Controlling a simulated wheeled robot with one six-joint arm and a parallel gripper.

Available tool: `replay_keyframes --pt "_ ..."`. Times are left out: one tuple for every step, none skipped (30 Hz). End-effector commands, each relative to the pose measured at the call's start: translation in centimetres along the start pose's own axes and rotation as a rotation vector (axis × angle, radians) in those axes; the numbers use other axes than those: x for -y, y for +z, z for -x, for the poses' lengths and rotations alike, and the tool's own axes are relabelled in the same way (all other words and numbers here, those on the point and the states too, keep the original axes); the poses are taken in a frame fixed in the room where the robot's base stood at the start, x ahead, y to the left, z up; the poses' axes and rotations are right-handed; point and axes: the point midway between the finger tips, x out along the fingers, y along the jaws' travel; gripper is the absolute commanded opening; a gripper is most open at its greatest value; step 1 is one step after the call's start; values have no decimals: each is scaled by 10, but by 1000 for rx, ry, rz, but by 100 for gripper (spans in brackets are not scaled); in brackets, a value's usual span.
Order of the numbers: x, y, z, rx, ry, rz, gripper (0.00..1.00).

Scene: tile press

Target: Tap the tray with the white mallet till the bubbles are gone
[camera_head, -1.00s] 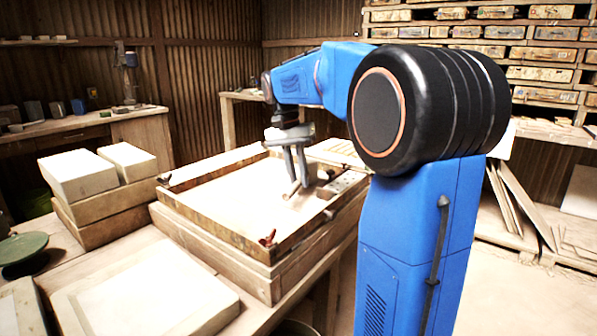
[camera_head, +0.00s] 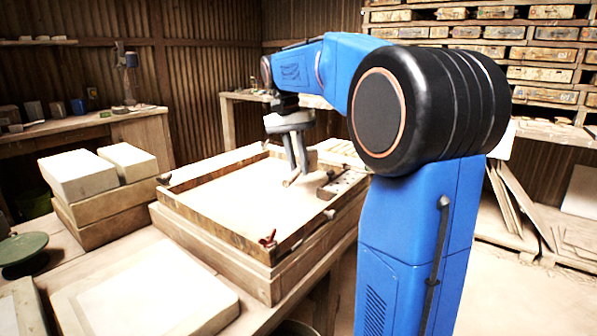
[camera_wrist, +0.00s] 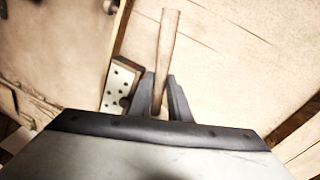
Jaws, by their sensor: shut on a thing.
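The tray (camera_head: 210,222) is a wooden frame with a pale, smooth-looking filling, on a wooden block on the bench. My gripper (camera_head: 298,170) is over its far right part, fingers pointing down. In the wrist view my gripper (camera_wrist: 160,95) is shut on a brown wooden handle (camera_wrist: 168,45), which I take to be the mallet's. The handle's end also shows below the fingers in the head view (camera_head: 290,181). The white head is not clearly visible. I cannot tell whether the mallet touches the tray. No bubbles can be made out at this size.
A perforated metal plate (camera_head: 343,184) lies at the tray's right edge, close to my gripper. Small clamps sit on the frame, one with a red part (camera_head: 268,238). Pale slabs (camera_head: 78,174) are stacked at left, and another slab (camera_head: 155,290) lies in front.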

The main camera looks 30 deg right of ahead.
Motion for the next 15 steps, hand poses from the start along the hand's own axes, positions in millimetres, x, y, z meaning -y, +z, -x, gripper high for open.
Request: replay_keyframes --pt "0 0 0 0 0 0 0" --pt "0 0 0 0 0 0 0" --pt "0 0 0 -1 0 0 0" --pt "0 0 0 -1 0 0 0" --pt "0 0 0 0 0 0 0" --pt "1 0 -4 0 0 0 0" --pt "2 0 -8 0 0 0 0" --pt "3 0 -14 1 1 0 0" --pt "4 0 -24 2 2 0 0" --pt "6 0 -33 2 2 0 0" --pt "8 0 -40 2 2 0 0" --pt "9 1 -50 2 2 1 0" --pt "10 0 -48 -1 0 0 0" --pt "10 0 -47 -1 -1 0 0" --pt "9 0 -46 -1 -1 0 0"
